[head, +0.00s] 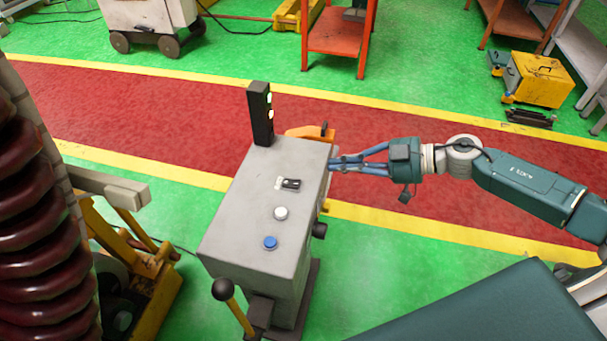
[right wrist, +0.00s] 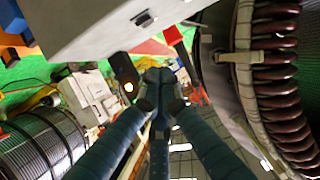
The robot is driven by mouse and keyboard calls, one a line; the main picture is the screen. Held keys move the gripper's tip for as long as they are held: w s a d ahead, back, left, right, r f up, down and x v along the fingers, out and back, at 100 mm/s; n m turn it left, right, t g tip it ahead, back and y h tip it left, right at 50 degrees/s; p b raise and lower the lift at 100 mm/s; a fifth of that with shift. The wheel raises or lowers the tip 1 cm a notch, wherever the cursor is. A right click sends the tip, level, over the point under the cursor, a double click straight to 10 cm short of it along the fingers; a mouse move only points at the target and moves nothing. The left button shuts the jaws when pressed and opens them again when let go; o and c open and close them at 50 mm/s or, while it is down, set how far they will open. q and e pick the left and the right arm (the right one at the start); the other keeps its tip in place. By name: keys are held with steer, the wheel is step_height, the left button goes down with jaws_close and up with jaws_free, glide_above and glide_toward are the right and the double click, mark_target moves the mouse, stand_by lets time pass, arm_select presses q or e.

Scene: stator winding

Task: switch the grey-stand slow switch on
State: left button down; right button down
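The grey stand (head: 240,220) is in the middle of the head view. Its sloped top carries a small black switch (head: 291,184) with a pale patch beside it, a white button (head: 281,213) and a blue button (head: 270,243). I cannot read any label or tell which is the slow switch. A black knob (head: 319,230) is on the right side. My right gripper (head: 334,163) comes in from the right, its fingertips by the stand's upper right edge. In the right wrist view its fingertips (right wrist: 160,88) are together and look empty. My left gripper is out of view.
A black light post (head: 261,115) rises from the stand's far end, with an orange part (head: 310,132) beside it. A ball-topped lever (head: 224,290) is at the front. A large dark-red coil (head: 40,220) stands at left. Green floor is open to the right.

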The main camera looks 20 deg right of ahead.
steer(key=shift+s+a+r, duration=0.1)
steer(key=shift+s, duration=0.05)
steer(key=p, duration=0.3)
glide_above(291, 184)
steer(key=s+d, duration=0.1)
steer(key=d, duration=0.1)
steer(key=f, duration=0.3)
steer(key=shift+s+f, duration=0.2)
steer(key=shift+f, duration=0.2)
steer(key=f, duration=0.2)
steer(key=shift+s+d+f, duration=0.2)
steer(key=shift+d+f, duration=0.05)
steer(key=shift+f, duration=0.1)
steer(key=shift+d+f, duration=0.15)
steer(key=shift+f, duration=0.45)
